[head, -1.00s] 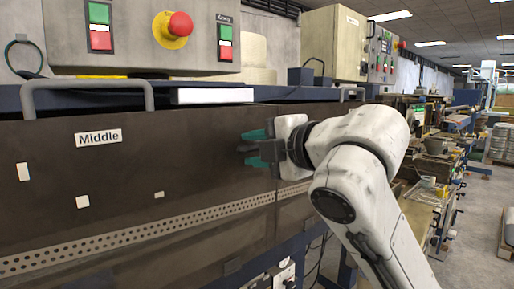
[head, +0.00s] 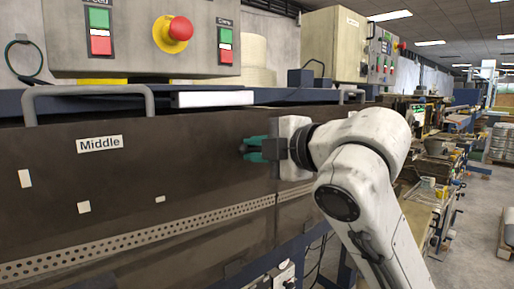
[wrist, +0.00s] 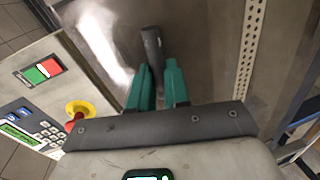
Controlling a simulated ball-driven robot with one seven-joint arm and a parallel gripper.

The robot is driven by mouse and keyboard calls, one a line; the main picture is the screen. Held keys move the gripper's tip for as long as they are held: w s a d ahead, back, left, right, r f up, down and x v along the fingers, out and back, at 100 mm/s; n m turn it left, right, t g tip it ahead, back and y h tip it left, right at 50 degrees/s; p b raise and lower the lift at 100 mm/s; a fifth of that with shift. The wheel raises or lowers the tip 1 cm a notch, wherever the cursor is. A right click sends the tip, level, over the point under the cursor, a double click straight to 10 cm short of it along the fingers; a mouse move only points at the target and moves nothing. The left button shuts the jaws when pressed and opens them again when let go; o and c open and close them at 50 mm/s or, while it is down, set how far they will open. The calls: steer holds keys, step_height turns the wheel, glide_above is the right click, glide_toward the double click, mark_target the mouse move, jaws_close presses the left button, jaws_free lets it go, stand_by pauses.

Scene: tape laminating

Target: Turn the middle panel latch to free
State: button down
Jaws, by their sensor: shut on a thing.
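The middle panel (head: 130,180) is a dark brown sheet with a white "Middle" label (head: 99,144). Its latch (wrist: 152,45) is a short dark grey handle in the wrist view, standing out from the panel between my green fingertips. My gripper (head: 250,148) is at the right part of the panel in the head view, with its fingers pointing left. In the wrist view my gripper (wrist: 155,75) is shut on the latch. The latch is mostly hidden by the fingers in the head view.
A grey bar handle (head: 88,98) sits on the panel's top edge. Control boxes with a red emergency stop (head: 173,30) stand above the panel. A perforated strip (head: 130,237) runs along the lower panel. Cluttered benches (head: 430,185) stand on the right.

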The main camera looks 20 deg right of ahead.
mark_target(257, 129)
steer(key=m+p, duration=0.1)
steer(key=m, duration=0.1)
steer(key=d+r+m+y+p, duration=0.1)
steer(key=m+p, duration=0.1)
steer(key=m, duration=0.1)
steer(key=r+m+y+p, duration=0.1)
steer(key=m+p, duration=0.1)
steer(key=shift+w+d+r+m, duration=0.25)
steer(key=shift+m, duration=0.05)
steer(key=m, duration=0.1)
steer(key=d+m+y+p, duration=0.1)
steer(key=m, duration=0.1)
steer(key=shift+w+r, duration=0.15)
steer(key=shift+r, duration=0.05)
steer(key=shift+w+d+m+t+p, duration=0.1)
steer(key=shift+d+m+t+p, duration=0.3)
steer(key=shift+m, duration=0.55)
steer(key=shift+w+d+m+t+p, duration=0.15)
steer(key=shift+m+p, duration=0.3)
steer(key=shift+m, duration=0.5)
steer(key=shift+d, duration=0.1)
steer(key=c, duration=1.1)
jaws_free()
steer(key=b+v, duration=0.2)
steer(key=v, duration=0.9)
steer(key=shift+b, duration=0.4)
